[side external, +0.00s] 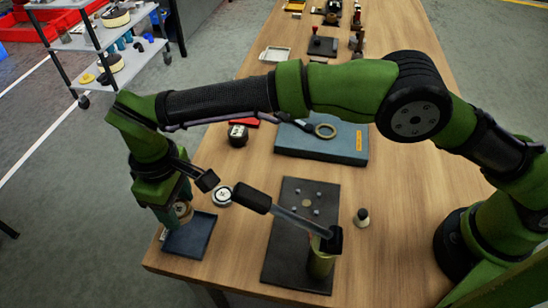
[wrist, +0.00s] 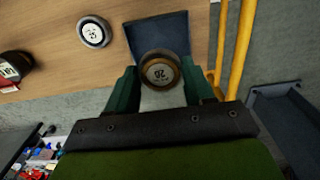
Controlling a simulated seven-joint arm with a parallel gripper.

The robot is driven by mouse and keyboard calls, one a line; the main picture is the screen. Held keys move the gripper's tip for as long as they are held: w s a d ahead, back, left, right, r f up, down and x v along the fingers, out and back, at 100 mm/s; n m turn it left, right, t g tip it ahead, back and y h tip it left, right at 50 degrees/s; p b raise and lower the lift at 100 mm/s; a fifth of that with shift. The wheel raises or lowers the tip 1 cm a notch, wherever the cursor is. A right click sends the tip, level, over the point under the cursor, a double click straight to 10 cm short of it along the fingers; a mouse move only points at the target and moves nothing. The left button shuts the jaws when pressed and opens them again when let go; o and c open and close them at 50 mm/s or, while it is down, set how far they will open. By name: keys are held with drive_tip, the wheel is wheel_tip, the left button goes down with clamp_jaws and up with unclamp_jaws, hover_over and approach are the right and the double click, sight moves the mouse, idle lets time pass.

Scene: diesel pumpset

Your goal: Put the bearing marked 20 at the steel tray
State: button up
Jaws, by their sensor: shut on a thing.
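The bearing marked 20 (wrist: 160,72) is between my gripper's fingers (wrist: 158,92) in the wrist view, its number facing the camera. My gripper (side external: 180,207) is shut on it at the table's near left corner. The bearing also shows low in the gripper in the side view (side external: 183,211), over or close to a dark blue tray or pad (side external: 190,240); I cannot tell whether they touch. The blue piece also shows behind the bearing in the wrist view (wrist: 172,30). A pale shallow tray (side external: 275,54) lies at the far left table edge; I cannot tell whether it is steel.
A white-faced bearing (side external: 221,196) and a dark marked part (side external: 238,135) stand nearby. A dark plate (side external: 290,245) carries small parts, with a cup (side external: 322,260) holding a handled tool at its side. A blue-grey box (side external: 335,143) with a ring lies behind.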

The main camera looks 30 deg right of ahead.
sight(191, 234)
drive_tip(key=shift+f, duration=0.1)
drive_tip(key=shift+f, duration=3.55)
drive_tip(key=shift+f, duration=0.35)
drive_tip(key=o, duration=1.2)
drive_tip(key=shift+d, duration=0.1)
drive_tip(key=shift+r, duration=3.5)
